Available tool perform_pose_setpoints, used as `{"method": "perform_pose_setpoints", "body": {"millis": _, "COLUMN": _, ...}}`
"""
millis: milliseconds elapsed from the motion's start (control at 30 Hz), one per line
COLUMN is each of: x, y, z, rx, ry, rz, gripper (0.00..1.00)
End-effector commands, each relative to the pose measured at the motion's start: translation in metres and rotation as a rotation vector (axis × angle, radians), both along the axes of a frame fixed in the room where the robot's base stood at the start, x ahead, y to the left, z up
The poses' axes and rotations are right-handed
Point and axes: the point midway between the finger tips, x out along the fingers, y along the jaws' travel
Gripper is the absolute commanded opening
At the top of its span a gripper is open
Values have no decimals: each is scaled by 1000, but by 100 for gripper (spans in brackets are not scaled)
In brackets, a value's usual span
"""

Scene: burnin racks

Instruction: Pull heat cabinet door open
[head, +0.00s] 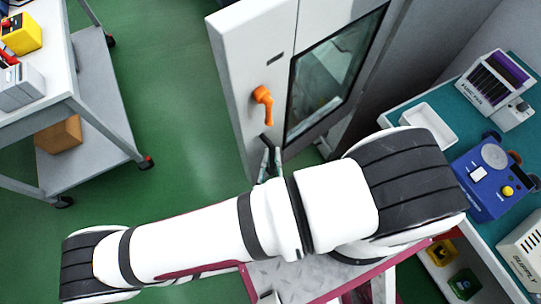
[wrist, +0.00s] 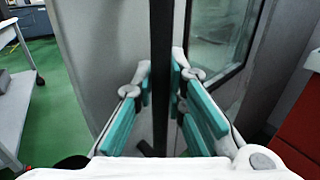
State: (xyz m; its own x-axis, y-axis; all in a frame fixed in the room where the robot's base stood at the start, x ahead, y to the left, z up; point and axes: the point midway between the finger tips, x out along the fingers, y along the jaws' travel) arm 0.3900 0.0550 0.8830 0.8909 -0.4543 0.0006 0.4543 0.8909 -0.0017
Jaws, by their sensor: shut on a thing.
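The heat cabinet (head: 237,75) is a tall pale grey cabinet in the upper middle of the head view. Its front has a glass window (head: 327,80) in a dark frame and an orange handle (head: 263,105) left of the window. My gripper (head: 271,160) is low at the cabinet front, below the orange handle. In the wrist view, the teal fingers of my gripper (wrist: 161,85) are on both sides of a dark upright bar (wrist: 161,50) and shut on it. The glass window (wrist: 222,35) shows to its right. I cannot tell if the door stands ajar.
A grey wheeled cart (head: 100,85) stands at the left, with a cardboard box (head: 60,135) on its lower shelf. A teal-topped bench (head: 450,125) with a white tray (head: 425,125) and a blue device (head: 490,175) is at the right. Green floor (head: 175,120) left of the cabinet is clear.

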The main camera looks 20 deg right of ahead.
Motion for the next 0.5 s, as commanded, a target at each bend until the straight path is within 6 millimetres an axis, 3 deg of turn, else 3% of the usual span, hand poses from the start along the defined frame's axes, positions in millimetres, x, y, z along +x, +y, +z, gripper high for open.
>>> {"method": "perform_pose_setpoints", "body": {"millis": 133, "x": 0, "y": 2, "z": -2, "rx": 6, "ry": 3, "rz": 3, "gripper": 0}}
{"method": "perform_pose_setpoints", "body": {"millis": 200, "x": 0, "y": 2, "z": -2, "rx": 6, "ry": 3, "rz": 4, "gripper": 23}}
{"method": "perform_pose_setpoints", "body": {"millis": 267, "x": 0, "y": 2, "z": -2, "rx": 4, "ry": 2, "rz": 3, "gripper": 33}}
{"method": "perform_pose_setpoints", "body": {"millis": 500, "x": 0, "y": 1, "z": -1, "rx": 3, "ry": 1, "rz": 2, "gripper": 33}}
